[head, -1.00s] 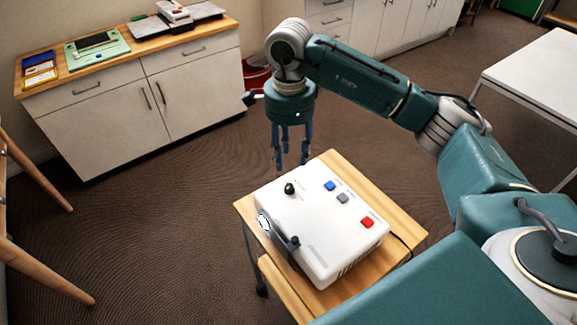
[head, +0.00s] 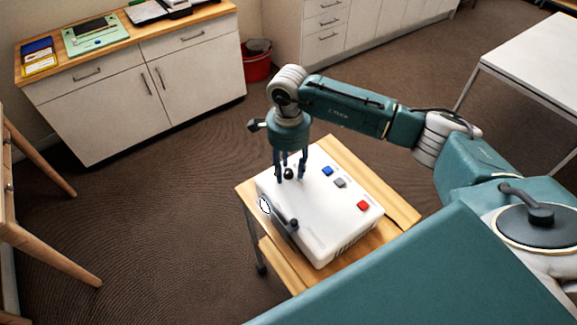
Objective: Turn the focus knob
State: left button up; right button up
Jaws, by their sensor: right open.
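A white projector-like box (head: 325,220) sits on a small wooden cart. The black knob (head: 289,174) stands on its top near the far left corner. My right gripper (head: 290,179) points down over that corner, its blue fingers open on either side of the knob. I cannot tell whether the fingers touch the knob or how far above the top their tips are. My left gripper is not in view.
The box top also bears a blue button (head: 327,170), a grey button (head: 340,183), a red button (head: 363,205) and a dark lever-like part (head: 287,219) by the lens (head: 264,205). The cart top (head: 395,205) shows bare wood at right. A red bin (head: 257,66) stands behind.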

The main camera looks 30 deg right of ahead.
jog(key=shift+c, duration=1)
grip_shut()
jog(key=shift+w+f+m+b, duration=0.1)
jog(key=shift+f+m+b, duration=0.05)
jog(key=shift+m+b, duration=0.4)
jog(key=shift+d+m+b, duration=0.1)
jog(key=shift+m+b, duration=0.25)
jog(key=shift+m, duration=0.6)
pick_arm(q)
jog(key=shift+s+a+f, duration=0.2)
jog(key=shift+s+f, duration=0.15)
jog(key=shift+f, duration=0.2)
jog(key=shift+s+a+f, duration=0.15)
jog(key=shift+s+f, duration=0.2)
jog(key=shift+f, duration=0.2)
pick_arm(e)
jog(key=shift+r, duration=0.2)
jog(key=shift+o, duration=1)
grip_release()
